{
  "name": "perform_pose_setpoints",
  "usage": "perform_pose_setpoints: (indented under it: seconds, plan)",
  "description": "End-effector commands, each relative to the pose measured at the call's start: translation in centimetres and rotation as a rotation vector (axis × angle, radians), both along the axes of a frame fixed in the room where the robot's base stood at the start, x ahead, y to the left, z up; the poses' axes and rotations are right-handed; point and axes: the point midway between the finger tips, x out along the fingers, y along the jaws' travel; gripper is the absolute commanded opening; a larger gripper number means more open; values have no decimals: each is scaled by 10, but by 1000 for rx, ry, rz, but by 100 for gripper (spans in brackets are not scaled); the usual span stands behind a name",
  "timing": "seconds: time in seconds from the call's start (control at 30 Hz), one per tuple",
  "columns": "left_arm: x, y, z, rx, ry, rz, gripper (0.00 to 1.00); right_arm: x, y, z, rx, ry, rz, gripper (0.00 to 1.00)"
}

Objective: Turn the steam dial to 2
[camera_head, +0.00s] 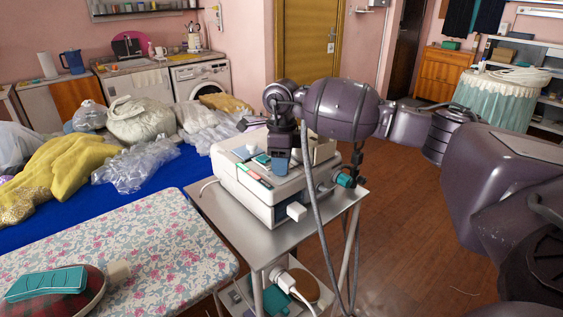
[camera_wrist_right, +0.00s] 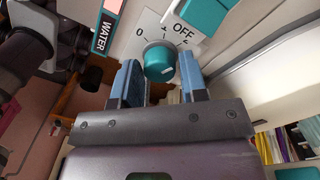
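The steam dial (camera_wrist_right: 158,62) is a round teal knob in the right wrist view, on a white plate with a 0 at its left and a line mark above. My left gripper is not in view.
A teal switch marked OFF (camera_wrist_right: 203,14) and a WATER label (camera_wrist_right: 102,32) are close to the dial. The unit stands on a grey metal cart (camera_head: 240,235). A grey hose (camera_head: 318,215) hangs in front. A floral ironing board (camera_head: 150,240) is at the left.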

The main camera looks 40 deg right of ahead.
Motion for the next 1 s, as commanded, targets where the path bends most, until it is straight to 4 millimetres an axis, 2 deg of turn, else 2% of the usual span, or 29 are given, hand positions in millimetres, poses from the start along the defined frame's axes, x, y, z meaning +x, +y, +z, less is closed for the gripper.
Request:
perform_pose_setpoints:
  seconds: [0.03, 0.1, 0.47, 0.57, 1.0]
  plan:
    - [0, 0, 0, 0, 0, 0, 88, 0, 0, 0, 0, 0, 0, 48]
    - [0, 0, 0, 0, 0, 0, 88, 0, 0, 0, 0, 0, 0, 58]
    - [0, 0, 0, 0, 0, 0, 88, 0, 0, 5, -1, -1, 1, 58]
    - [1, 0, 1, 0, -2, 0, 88, 1, -1, 16, -1, -1, 0, 58]
    - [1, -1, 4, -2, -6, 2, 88, 3, -3, 91, 0, -3, 0, 58]
